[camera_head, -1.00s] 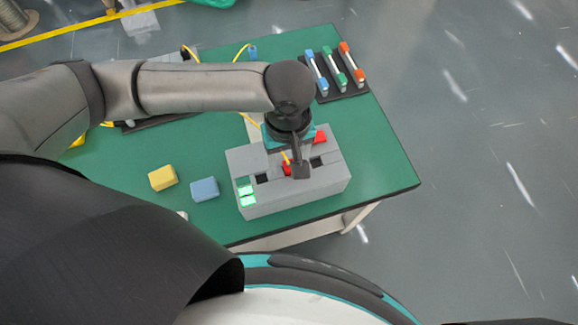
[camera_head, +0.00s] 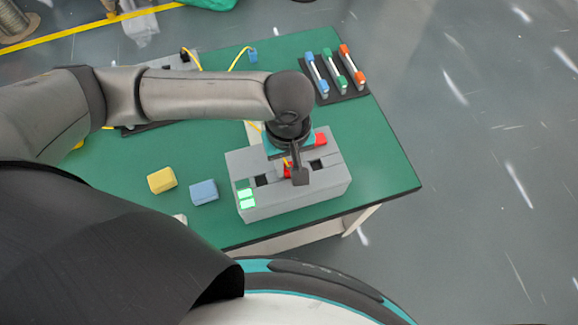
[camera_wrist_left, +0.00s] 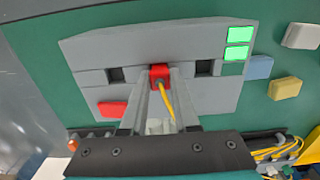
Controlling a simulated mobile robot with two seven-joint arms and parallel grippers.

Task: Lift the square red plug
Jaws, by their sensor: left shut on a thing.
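The square red plug (camera_wrist_left: 159,72) is at the middle of the grey box (camera_wrist_left: 215,98), between two dark square slots. A yellow cable runs out of it toward the wrist. My left gripper (camera_wrist_left: 160,88) is shut on the plug, one finger at each side. In the head view the left gripper (camera_head: 294,174) is over the box (camera_head: 258,206), with a little red of the plug (camera_head: 287,171) showing beside it. How deep the plug sits in the box is hidden. My right gripper is not in view.
The box has two lit green panels (camera_head: 246,198) and a red part (camera_head: 320,139). A yellow block (camera_head: 162,180) and a blue block (camera_head: 204,191) lie left of it. A black rack (camera_head: 342,82) with blue, green and red-ended pieces lies behind. The green table (camera_head: 375,150) is clear at right.

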